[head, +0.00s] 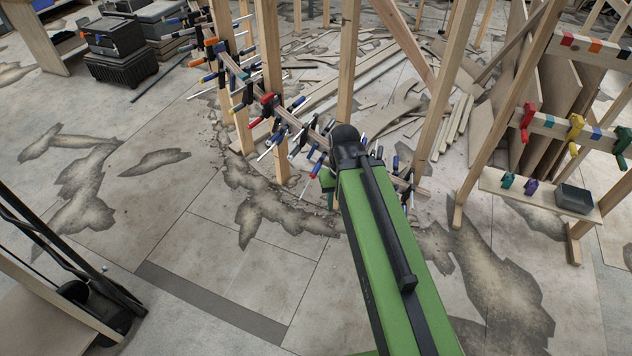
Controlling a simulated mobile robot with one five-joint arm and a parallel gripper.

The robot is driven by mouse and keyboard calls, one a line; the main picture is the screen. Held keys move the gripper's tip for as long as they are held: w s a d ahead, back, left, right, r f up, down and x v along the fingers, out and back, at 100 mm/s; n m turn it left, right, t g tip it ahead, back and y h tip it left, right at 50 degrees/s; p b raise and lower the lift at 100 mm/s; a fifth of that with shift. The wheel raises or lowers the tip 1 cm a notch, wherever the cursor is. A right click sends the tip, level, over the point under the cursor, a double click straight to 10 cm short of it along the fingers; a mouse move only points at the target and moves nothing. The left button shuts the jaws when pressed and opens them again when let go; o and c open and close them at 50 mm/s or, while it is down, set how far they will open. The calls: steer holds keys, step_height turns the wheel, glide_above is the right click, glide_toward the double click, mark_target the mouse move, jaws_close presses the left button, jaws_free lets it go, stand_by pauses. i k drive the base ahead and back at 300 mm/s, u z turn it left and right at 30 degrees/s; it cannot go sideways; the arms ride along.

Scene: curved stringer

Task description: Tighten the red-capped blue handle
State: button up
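A row of bar clamps with mostly blue handles and pale bars runs along a curved wooden stringer (310,132) among upright posts. A small blue handle with a red end (317,168) shows just left of the end of my arm. Another clamp further up the row has a red jaw (267,98), and a red-and-blue piece lies beside it. My green arm reaches from the lower right to its black joint near the stringer. A green part of my gripper (327,180) shows just below that handle. Its fingertips are too small and hidden to tell whether they are open or touch anything.
Wooden posts (348,60) stand close around the clamps. A rack at right holds colored clamps (576,128) and a grey tray (575,199). Black cases (112,45) stand at upper left, a hand truck (75,270) at lower left. Floor at lower middle is clear.

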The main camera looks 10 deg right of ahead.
mark_target(316, 169)
steer(key=u, duration=0.1)
steer(key=i, duration=0.9)
steer(key=z, duration=0.25)
steer(key=k, duration=0.1)
steer(key=u, duration=2.15)
steer(key=k, duration=1)
steer(key=z, duration=0.25)
steer(key=i, duration=0.7)
steer(key=u, duration=0.2)
